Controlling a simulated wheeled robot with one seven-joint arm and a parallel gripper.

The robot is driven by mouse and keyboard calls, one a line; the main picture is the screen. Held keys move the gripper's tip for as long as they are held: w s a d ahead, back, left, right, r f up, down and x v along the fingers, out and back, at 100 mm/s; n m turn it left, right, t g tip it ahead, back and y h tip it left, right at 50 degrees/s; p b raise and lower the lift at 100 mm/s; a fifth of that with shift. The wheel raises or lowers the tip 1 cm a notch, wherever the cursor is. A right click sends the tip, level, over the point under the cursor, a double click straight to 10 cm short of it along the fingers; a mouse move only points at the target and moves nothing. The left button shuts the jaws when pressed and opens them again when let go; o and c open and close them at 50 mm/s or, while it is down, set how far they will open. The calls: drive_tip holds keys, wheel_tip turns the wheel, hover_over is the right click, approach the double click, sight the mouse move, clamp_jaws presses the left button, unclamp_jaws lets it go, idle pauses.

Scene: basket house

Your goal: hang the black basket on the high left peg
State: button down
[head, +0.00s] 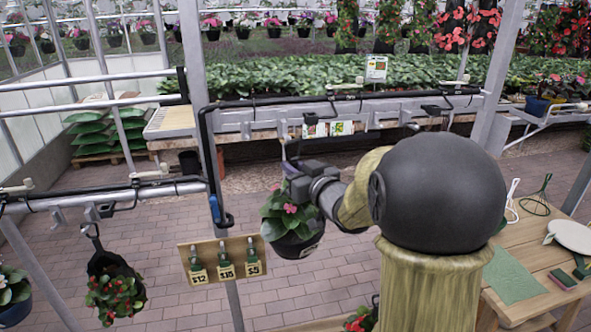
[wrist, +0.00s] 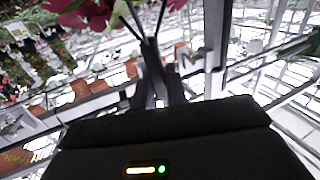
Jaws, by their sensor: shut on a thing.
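My gripper (head: 300,182) is shut on the hanger of a black basket (head: 297,243), which hangs below it with green leaves and a pink flower. The hook end (head: 291,150) rises above my gripper, just in front of the grey rail. In the wrist view the dark hanger strap (wrist: 150,70) runs up between the jaws, with pink petals (wrist: 85,12) at the top. White-tipped pegs stand on the rails: one on the upper rail (head: 331,90) and one on the left rail (head: 136,176). The hook is apart from both. I cannot tell which peg is the high left one.
Another dark basket (head: 115,290) with red flowers hangs from the left rail. A wooden table (head: 530,290) stands at the right. Brick floor (head: 180,215) is open between.

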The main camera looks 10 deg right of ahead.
drive_tip(key=shift+w+r+p, duration=0.1)
drive_tip(key=shift+w+p, duration=0.4)
drive_tip(key=shift+w, duration=1.45)
drive_tip(key=shift+w+r, duration=0.1)
drive_tip(key=shift+w, duration=0.2)
drive_tip(key=shift+w, duration=1.45)
drive_tip(key=shift+w, duration=0.1)
drive_tip(key=shift+w, duration=0.65)
drive_tip(key=shift+w+f, duration=0.1)
drive_tip(key=shift+f, duration=0.15)
drive_tip(key=shift+f+b, duration=0.45)
drive_tip(key=shift+b, duration=0.2)
